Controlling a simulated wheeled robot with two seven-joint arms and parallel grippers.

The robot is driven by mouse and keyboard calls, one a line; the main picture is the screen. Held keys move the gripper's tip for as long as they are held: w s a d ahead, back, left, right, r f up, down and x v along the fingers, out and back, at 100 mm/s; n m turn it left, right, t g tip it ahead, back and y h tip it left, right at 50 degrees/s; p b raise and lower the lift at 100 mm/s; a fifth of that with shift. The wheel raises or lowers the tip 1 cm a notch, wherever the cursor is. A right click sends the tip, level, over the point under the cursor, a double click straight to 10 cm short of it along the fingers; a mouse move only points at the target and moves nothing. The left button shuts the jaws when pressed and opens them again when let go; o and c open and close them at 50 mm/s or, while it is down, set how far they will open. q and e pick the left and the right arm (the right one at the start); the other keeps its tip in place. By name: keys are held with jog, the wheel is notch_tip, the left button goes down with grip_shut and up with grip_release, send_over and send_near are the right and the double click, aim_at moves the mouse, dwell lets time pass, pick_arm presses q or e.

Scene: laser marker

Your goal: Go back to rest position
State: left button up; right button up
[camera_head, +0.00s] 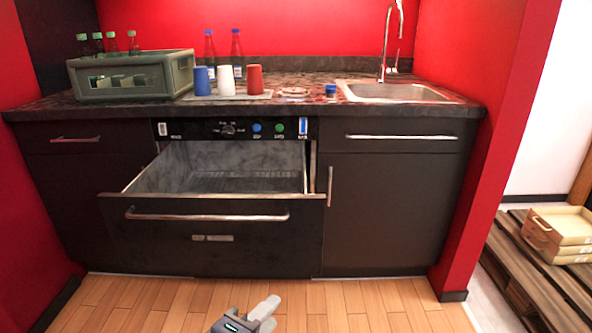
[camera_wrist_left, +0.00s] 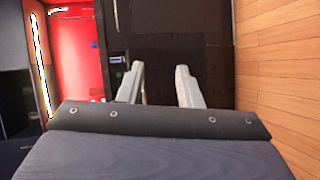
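My left gripper (camera_head: 262,310) shows at the bottom edge of the head view, low in front of the kitchen counter and above the wooden floor. In the left wrist view my left gripper (camera_wrist_left: 160,72) has its two pale fingers apart with nothing between them. The drawer (camera_head: 210,218) in front of it is pulled out and looks empty inside. The gripper is apart from the drawer handle (camera_head: 206,216) in the head view. My right gripper is in neither view.
On the counter (camera_head: 300,92) stand a green crate (camera_head: 122,88) with bottles, blue (camera_head: 202,80), white (camera_head: 226,82) and red (camera_head: 255,80) cups, and a sink (camera_head: 395,92). Wooden trays (camera_head: 562,240) lie on a pallet at right. The wooden floor (camera_head: 370,305) in front is clear.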

pick_arm(q)
jog(key=s+a+f+m+g+y, duration=0.1)
jog(key=s+a+f+m+g, duration=0.15)
jog(key=s+a, duration=0.2)
jog(key=s+a+f+m+g+y+p, duration=0.1)
jog(key=s+a+f+m+g, duration=0.1)
jog(key=s+a+m+g, duration=0.3)
jog(key=s+a+f+m+y, duration=0.1)
jog(key=s+a+f+m, duration=0.15)
jog(key=a, duration=0.45)
notch_tip(320, 180, up, 32)
jog(key=p, duration=3.1)
jog(key=shift+w+d+f, duration=0.25)
jog(key=shift+w+d, duration=0.05)
jog(key=shift+w, duration=0.1)
jog(key=shift+w, duration=0.1)
